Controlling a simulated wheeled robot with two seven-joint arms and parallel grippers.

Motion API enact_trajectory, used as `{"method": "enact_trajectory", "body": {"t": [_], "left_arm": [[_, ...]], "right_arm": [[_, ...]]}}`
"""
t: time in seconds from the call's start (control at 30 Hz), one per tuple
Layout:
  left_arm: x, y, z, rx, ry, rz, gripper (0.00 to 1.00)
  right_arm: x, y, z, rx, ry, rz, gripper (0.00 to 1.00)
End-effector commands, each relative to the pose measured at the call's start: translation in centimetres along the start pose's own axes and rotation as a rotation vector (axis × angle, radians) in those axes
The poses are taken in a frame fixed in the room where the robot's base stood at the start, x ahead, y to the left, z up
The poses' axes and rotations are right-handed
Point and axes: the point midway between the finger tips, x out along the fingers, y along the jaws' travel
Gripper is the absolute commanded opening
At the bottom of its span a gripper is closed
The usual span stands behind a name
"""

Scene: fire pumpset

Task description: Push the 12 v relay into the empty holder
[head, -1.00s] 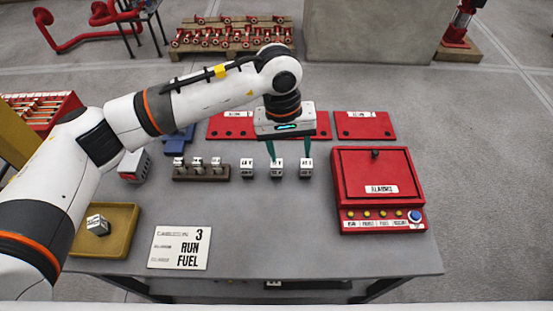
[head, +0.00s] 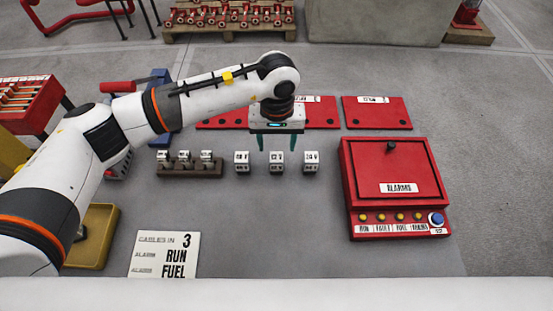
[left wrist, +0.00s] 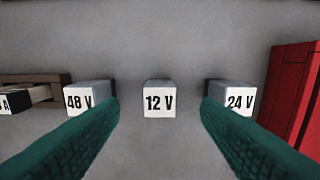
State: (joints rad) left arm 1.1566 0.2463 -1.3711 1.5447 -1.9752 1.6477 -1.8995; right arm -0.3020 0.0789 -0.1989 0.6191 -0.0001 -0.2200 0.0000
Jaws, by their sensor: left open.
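The 12 V relay (left wrist: 160,99) is a small white cube with black lettering. It stands on the grey table in the middle of a row of three, and also shows in the head view (head: 277,162). My left gripper (head: 277,149) is open, with its green fingers pointing down. In the left wrist view its fingers (left wrist: 160,112) frame the 12 V relay from both sides, with gaps, and nothing is held. I cannot make out the empty holder for certain. My right gripper is not in view.
The 48 V relay (left wrist: 85,98) stands left and the 24 V relay (left wrist: 232,97) right. A brown rack (head: 190,172) with several small units stands left of the row. A red alarms box (head: 395,185) is at right. A white sign (head: 163,256) and yellow tray (head: 92,235) are in front.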

Motion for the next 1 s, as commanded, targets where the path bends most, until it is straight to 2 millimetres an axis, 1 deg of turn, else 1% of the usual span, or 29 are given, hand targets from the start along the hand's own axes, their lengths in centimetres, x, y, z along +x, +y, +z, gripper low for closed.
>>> {"method": "enact_trajectory", "body": {"t": [0.03,0.1,0.27,0.43,0.5,0.6,0.7,0.87,0.97,1.0], "left_arm": [[0.6,0.0,-0.1,-0.001,0.004,-0.001,0.57],[1.3,-0.1,-0.1,-0.001,0.002,-0.001,0.57],[2.3,0.0,-0.2,0.0,0.002,-0.001,0.57],[4.6,0.0,-0.8,-0.001,0.005,-0.001,0.57],[5.8,0.1,-0.7,-0.002,0.004,-0.001,0.57],[6.8,0.0,-0.7,-0.002,0.002,-0.001,0.57],[7.1,0.0,-0.6,0.0,0.0,-0.001,0.57],[7.1,0.0,-0.6,0.0,-0.001,-0.001,0.57],[7.1,0.0,-0.6,0.0,-0.001,-0.001,0.43],[7.1,0.0,-0.6,0.0,-0.001,-0.001,0.36]], "right_arm": [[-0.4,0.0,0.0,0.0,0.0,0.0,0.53],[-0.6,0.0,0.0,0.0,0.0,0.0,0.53],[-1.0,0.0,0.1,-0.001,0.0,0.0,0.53],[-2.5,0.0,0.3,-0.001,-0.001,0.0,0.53],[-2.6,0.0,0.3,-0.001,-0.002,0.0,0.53],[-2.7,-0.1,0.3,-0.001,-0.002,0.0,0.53],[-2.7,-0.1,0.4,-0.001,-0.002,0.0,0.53],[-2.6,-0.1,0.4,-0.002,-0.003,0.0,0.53],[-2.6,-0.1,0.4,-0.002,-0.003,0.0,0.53],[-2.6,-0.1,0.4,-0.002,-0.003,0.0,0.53]]}}
